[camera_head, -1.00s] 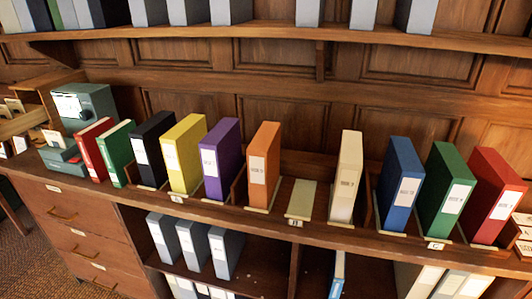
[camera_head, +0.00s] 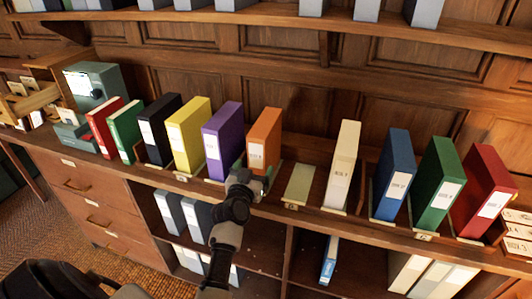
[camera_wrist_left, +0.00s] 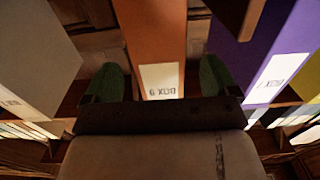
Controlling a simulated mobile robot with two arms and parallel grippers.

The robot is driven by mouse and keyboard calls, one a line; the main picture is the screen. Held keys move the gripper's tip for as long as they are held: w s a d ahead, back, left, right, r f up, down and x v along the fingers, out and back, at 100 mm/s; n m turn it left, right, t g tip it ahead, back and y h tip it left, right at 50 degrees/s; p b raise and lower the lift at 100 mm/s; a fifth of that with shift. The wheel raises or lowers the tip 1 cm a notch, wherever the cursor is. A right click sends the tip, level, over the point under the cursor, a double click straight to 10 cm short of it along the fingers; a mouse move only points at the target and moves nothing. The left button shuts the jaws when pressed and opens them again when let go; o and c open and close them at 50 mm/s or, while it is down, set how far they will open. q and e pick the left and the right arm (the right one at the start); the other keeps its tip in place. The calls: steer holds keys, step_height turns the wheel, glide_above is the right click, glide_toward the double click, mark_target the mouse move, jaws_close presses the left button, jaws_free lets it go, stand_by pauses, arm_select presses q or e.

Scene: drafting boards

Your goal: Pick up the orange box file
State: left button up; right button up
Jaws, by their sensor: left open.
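The orange box file (camera_head: 265,128) stands upright on the middle shelf, right of the purple file. My left gripper (camera_head: 254,172) is at its lower front, below the white label. In the left wrist view the orange box file (camera_wrist_left: 155,35) fills the centre, its label upside down. The two green fingers of my left gripper (camera_wrist_left: 158,78) are spread apart, one on each side of the file in the picture. I cannot tell how far they reach along its sides, or whether they touch it. My right gripper is not in view.
A purple file (camera_head: 222,140) stands close on the left. Blue, green and red files stand farther right. An upper shelf (camera_head: 300,30) runs above; grey files sit below.

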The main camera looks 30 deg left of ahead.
arm_select(q)
steer(key=shift+w+a+f+b, duration=0.2)
steer(key=shift+w+b, duration=0.25)
steer(key=shift+w, duration=0.1)
steer(key=x, duration=0.1)
steer(key=b+x, duration=0.1)
steer(key=x, duration=0.1)
steer(key=b+x, duration=0.1)
steer(key=shift+w+d+f, duration=0.1)
steer(key=shift+w+f, duration=0.15)
steer(key=shift+f, duration=0.05)
steer(key=shift+s+r, duration=0.15)
steer(key=c, duration=1.4)
steer(key=shift+c, duration=0.5)
steer(key=shift+r, duration=0.2)
